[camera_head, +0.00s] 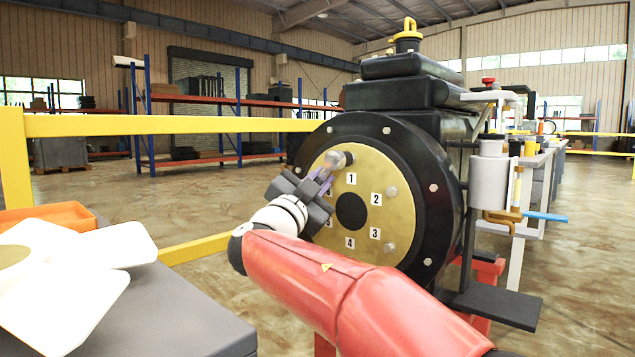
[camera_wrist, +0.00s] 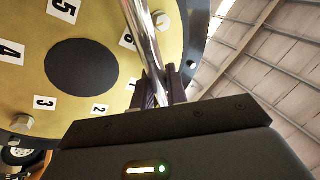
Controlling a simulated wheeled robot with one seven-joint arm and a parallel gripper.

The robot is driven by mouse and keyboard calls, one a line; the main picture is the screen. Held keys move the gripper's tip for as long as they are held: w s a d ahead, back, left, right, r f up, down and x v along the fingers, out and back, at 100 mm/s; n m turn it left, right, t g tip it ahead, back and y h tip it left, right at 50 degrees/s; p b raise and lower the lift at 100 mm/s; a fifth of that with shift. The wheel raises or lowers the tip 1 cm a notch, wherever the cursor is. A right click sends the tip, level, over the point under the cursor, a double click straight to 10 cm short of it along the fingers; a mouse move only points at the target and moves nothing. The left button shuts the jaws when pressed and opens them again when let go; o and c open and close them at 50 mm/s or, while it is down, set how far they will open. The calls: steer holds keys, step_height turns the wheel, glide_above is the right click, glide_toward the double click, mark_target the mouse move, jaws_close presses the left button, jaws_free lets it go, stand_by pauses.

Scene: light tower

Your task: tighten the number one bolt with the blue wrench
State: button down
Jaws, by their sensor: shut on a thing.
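A gold disc (camera_head: 372,160) with numbered labels and bolts faces me on the black machine. My gripper (camera_head: 321,177) is at its upper left and is shut on a shiny metal wrench (camera_wrist: 144,40). No blue shows on the wrench. Its round head (camera_head: 340,159) is just above and left of the number 1 label (camera_head: 351,179), over the place of the number one bolt, which I cannot make out. I cannot tell whether the head is seated on it. In the wrist view the wrench runs past my gripper's fingers (camera_wrist: 164,88) and out of the top edge.
A grey table (camera_head: 175,310) with white plates (camera_head: 95,290) and an orange tray (camera_head: 55,216) stands at the left. A yellow rail (camera_head: 160,125) runs behind. A blue bar (camera_head: 546,216) sticks out at the right, near a workbench. Open floor lies right of the machine.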

steer(key=shift+w+d+r, duration=0.1)
steer(key=shift+w+d, duration=0.25)
steer(key=shift+w, duration=0.05)
steer(key=c, duration=1.9)
jaws_free()
steer(key=shift+c, duration=0.2)
jaws_close()
steer(key=shift+w+a+r+m+h, duration=0.15)
steer(key=shift+m+h, duration=0.15)
steer(key=shift+m, duration=0.25)
steer(key=shift+w+d+r+m+h, duration=0.1)
steer(key=shift+m+h, duration=0.2)
steer(key=shift+m, duration=0.25)
steer(key=shift+w+a+r+m+g+h, duration=0.15)
steer(key=shift+m+g+h, duration=0.1)
steer(key=shift+m, duration=0.25)
steer(key=shift+s+r+m+g+h, duration=0.15)
steer(key=shift+m+h, duration=0.1)
steer(key=shift+m, duration=0.25)
steer(key=shift+w, duration=0.1)
